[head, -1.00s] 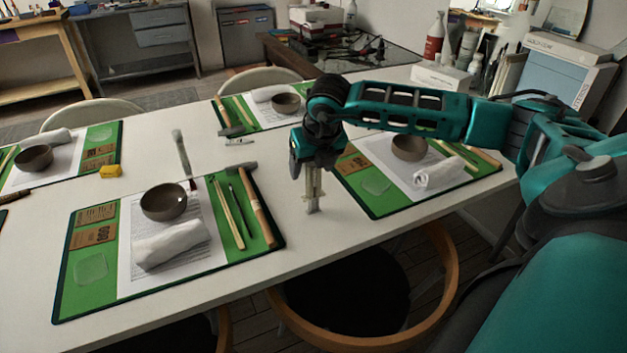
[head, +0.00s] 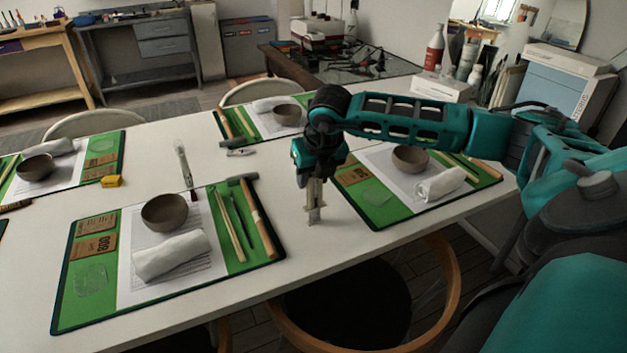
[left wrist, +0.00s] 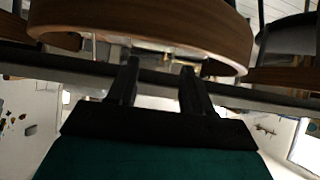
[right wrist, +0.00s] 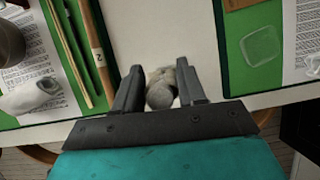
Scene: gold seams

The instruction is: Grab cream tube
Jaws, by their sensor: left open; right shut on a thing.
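My right gripper (head: 315,218) points down at the white table between the front mat and the right mat. In the right wrist view its two fingers (right wrist: 160,88) are shut on a pale, cream-grey rounded thing, the cream tube (right wrist: 160,97), seen almost end-on. In the head view the tube (head: 315,195) shows as a pale upright strip, and its lower end is at or close to the tabletop; I cannot tell if it touches. My left gripper (left wrist: 157,88) is open and empty, low by a wooden chair rim; it is out of the head view.
The front green mat (head: 75,290) holds a bowl (head: 165,212), a white cloth roll (head: 170,255) and wooden tools. The right mat (head: 385,215) is close beside my gripper.

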